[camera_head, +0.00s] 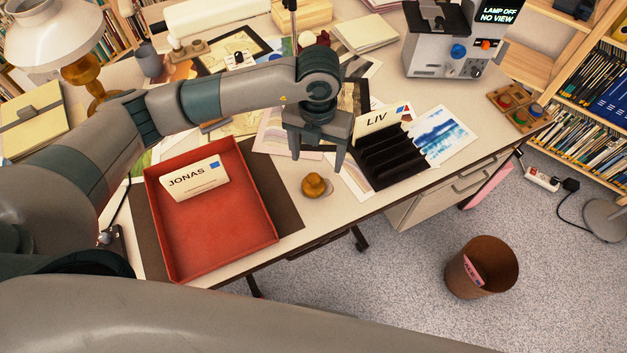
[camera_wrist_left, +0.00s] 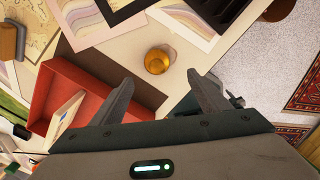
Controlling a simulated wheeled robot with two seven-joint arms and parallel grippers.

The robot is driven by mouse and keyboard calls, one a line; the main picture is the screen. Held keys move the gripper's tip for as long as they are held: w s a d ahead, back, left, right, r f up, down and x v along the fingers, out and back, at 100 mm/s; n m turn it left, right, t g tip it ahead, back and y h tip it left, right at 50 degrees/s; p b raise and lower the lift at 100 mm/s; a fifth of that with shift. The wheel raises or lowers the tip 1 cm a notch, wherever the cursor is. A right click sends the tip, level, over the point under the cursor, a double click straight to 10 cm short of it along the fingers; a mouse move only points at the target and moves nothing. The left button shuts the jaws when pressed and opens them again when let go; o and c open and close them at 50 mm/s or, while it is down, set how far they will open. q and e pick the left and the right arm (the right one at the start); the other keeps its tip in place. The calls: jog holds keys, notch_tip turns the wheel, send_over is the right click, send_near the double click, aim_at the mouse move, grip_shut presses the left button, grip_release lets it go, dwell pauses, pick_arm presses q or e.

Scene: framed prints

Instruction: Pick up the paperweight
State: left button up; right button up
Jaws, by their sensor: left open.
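The paperweight is a small golden-brown rounded knob (camera_head: 314,185) standing on the desk near its front edge, between the red tray and the black sorter. My left gripper (camera_head: 317,160) is open and empty, above and behind the paperweight in the head view. In the left wrist view the paperweight (camera_wrist_left: 157,61) shows beyond the open fingertips (camera_wrist_left: 162,88), between them from side to side and apart from them. A large arm link of mine crosses the bottom of the head view. My right gripper does not show.
A red tray (camera_head: 260,222) holding a JONAS card (camera_head: 195,180) is left of the paperweight. A black sorter (camera_head: 405,168) with a LIV card (camera_head: 384,120) is to the right. Prints lie behind. A brown bin (camera_head: 497,257) stands on the floor. The desk around the paperweight is bare.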

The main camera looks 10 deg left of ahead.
pick_arm(q)
jog(key=p, duration=0.1)
send_over(314, 177)
jog(key=f, duration=0.4)
jog(key=shift+s+d+f, duration=0.1)
jog(key=shift+d, duration=0.2)
jog(key=shift+f, duration=0.65)
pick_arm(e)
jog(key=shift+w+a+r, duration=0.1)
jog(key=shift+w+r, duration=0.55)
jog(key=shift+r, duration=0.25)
pick_arm(q)
jog(key=shift+a+f+p, duration=0.1)
jog(key=shift+f+p, duration=0.2)
jog(key=shift+p, duration=0.2)
jog(key=f, duration=0.1)
jog(key=f+p, duration=0.2)
jog(key=f, duration=0.1)
jog(key=shift+a, duration=0.25)
jog(key=shift+f, duration=0.3)
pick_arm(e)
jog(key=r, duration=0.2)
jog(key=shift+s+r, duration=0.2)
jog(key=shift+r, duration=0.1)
pick_arm(q)
jog(key=shift+c, duration=0.2)
jog(key=c, duration=1.4)
